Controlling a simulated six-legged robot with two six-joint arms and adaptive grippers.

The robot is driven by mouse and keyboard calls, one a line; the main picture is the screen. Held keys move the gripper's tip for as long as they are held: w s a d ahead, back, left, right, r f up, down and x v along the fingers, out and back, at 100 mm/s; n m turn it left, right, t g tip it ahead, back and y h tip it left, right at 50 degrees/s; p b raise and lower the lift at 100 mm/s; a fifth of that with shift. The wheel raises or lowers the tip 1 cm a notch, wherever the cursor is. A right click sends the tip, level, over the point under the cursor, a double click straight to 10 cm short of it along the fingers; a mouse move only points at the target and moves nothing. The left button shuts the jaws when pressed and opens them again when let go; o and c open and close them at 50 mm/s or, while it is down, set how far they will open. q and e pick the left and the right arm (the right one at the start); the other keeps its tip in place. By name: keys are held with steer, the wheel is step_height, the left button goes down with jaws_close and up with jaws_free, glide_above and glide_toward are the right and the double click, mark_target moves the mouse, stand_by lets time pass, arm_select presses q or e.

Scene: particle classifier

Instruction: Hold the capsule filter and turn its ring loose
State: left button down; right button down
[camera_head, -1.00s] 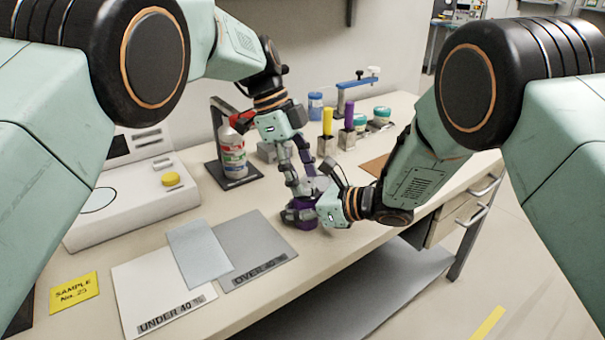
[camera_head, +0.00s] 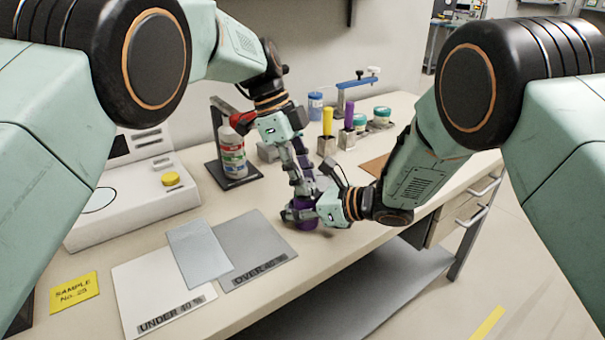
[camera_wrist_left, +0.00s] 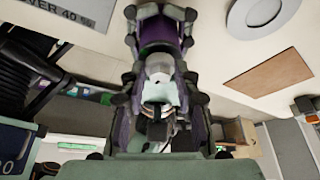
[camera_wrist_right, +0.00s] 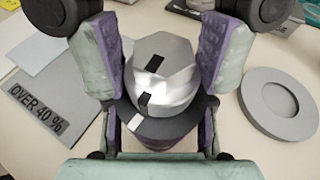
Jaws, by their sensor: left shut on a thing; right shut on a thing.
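The capsule filter (camera_head: 306,204) stands upright near the bench's front edge, purple and largely covered by my grippers in the head view. In the right wrist view its grey faceted top (camera_wrist_right: 160,75) rises above a darker collar with a black and a white mark. My left gripper (camera_head: 303,188) comes down from above and is shut on the filter; its purple part (camera_wrist_left: 158,32) shows between the fingertips. My right gripper (camera_head: 300,213) comes in low from the right and is shut on the filter, a finger on each side (camera_wrist_right: 165,45). The exact contact on the ring is hidden.
Grey "OVER 40 %" (camera_head: 258,248) and white "UNDER 40 %" (camera_head: 150,305) mats lie to the left. A bottle (camera_head: 232,155) in a stand and purple- and yellow-handled tools (camera_head: 327,125) stand behind. A brown mat (camera_head: 376,165) lies to the right. The bench's front edge is close.

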arm_select(q)
steer(key=shift+s+n+t, duration=0.1)
steer(key=shift+n+t, duration=0.35)
steer(key=shift+n, duration=0.8)
steer(key=shift+s+n+t, duration=0.1)
steer(key=shift+n+t, duration=0.35)
steer(key=shift+n, duration=0.8)
steer(key=c, duration=1)
jaws_free()
steer(key=shift+o, duration=0.2)
steer(key=shift+a+r, duration=0.1)
steer(key=v, duration=1.1)
steer(key=shift+a+r, duration=0.3)
steer(key=shift+f, duration=0.1)
